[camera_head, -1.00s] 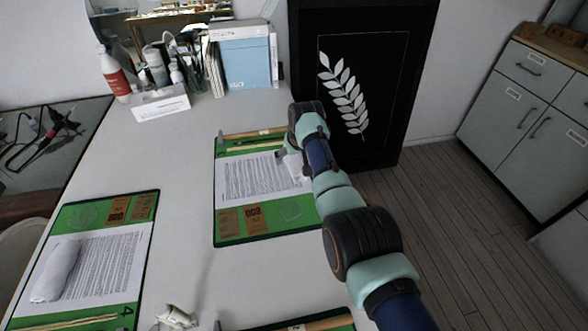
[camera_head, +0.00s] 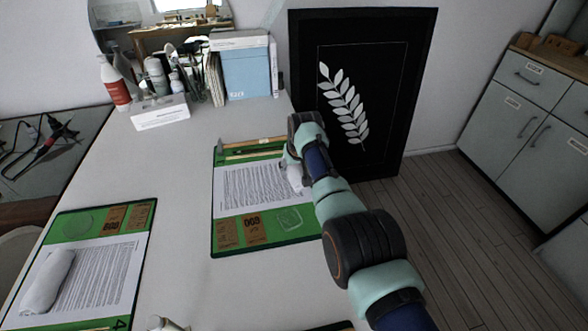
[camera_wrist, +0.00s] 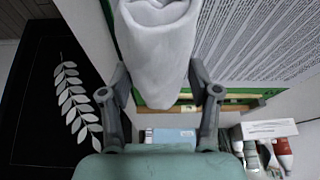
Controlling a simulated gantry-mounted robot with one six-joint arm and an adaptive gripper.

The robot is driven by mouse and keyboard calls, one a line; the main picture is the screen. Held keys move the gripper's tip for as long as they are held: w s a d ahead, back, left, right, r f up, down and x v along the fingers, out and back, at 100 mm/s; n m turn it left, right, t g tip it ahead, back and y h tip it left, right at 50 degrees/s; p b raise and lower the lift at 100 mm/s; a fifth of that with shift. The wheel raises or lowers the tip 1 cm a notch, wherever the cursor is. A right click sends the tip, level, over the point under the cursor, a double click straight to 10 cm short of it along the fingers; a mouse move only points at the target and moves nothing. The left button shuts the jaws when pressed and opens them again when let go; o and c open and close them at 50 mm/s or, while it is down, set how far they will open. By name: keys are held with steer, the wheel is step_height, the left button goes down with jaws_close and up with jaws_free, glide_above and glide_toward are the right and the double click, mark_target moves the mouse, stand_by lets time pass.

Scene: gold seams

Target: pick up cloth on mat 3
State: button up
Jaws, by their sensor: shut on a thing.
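A rolled white cloth (camera_head: 291,176) is at the right side of the far green mat (camera_head: 298,232), over its printed sheet. My gripper (camera_wrist: 159,78) is shut on the cloth, one finger on each side. In the head view my gripper (camera_head: 289,163) is partly hidden by my arm. I cannot tell whether the cloth is clear of the mat.
A second green mat (camera_head: 75,229) at left holds another rolled white cloth (camera_head: 47,281). Bottles (camera_head: 114,82), a white box (camera_head: 160,112) and a blue file box (camera_head: 246,74) stand at the back. A black panel (camera_head: 390,90) stands right of the table. Between the mats the tabletop is clear.

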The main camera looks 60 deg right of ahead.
step_height(320, 180, up, 20)
steer(key=p, duration=0.9)
